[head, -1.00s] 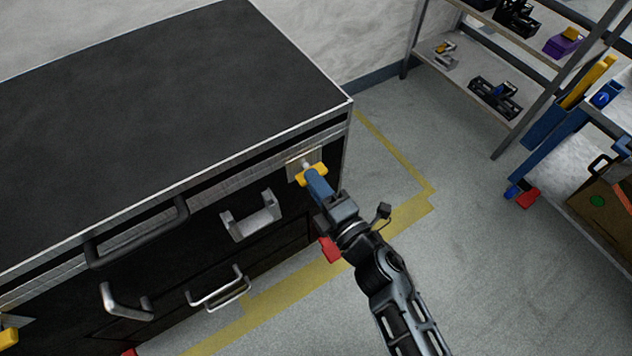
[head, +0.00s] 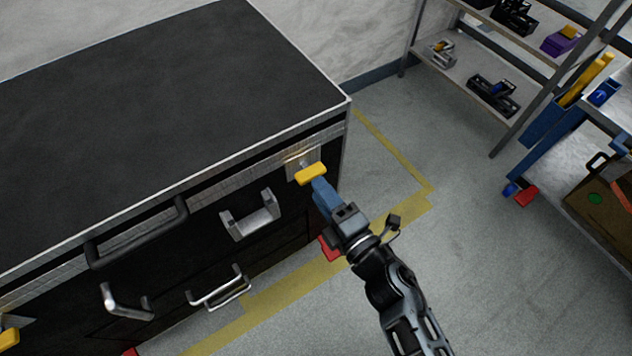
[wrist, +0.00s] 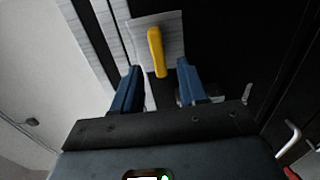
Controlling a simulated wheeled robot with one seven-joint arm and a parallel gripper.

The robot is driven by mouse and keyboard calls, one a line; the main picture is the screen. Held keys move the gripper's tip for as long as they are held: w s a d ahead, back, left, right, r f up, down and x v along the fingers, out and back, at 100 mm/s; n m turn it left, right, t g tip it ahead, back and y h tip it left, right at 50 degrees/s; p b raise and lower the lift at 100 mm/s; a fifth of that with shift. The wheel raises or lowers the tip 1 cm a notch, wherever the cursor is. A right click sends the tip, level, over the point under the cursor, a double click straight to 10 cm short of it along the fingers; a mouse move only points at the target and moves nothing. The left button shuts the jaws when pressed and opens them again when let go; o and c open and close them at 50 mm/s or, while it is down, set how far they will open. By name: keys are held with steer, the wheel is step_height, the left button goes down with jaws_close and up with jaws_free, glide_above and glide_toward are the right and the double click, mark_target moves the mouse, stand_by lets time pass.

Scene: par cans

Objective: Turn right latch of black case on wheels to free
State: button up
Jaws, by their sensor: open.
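The black case (head: 170,110) stands at the left of the head view with a silver-edged lid. Its right latch (head: 311,174) is a yellow handle on a metal plate near the case's right front corner. In the wrist view the yellow latch handle (wrist: 157,52) sits ahead of the gap between my fingers, on its pale plate. My gripper (head: 322,190) is just in front of the latch; its blue fingers (wrist: 160,85) are apart, one on each side of the handle's line, with nothing held. Part of the left latch (head: 8,340) shows at the lower left edge.
A black handle (head: 135,235) and several metal handles stick out from the case front beside the latch. Shelves (head: 470,80) stand at the back right, and a blue-legged bench (head: 550,130) at the right. The floor between is clear.

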steer(key=shift+v, duration=2.3)
steer(key=s+d+r+m+t+h+p, duration=0.1)
steer(key=s+d+r+m+h+p, duration=0.2)
steer(key=s+d+m, duration=0.5)
steer(key=s+d+r+m+h, duration=0.3)
steer(key=s+d+r+m, duration=0.25)
steer(key=s, duration=0.35)
steer(key=s+d+r+m+g+h+p, duration=0.1)
steer(key=s+d+r+m+h, duration=0.3)
steer(key=s+r+m, duration=0.7)
step_height(320, 180, up, 3)
steer(key=shift+s+d+r+p, duration=0.15)
steer(key=shift+s+d+p, duration=0.15)
steer(key=shift+s+p, duration=0.4)
steer(key=shift+w+m, duration=0.15)
steer(key=shift+m, duration=0.1)
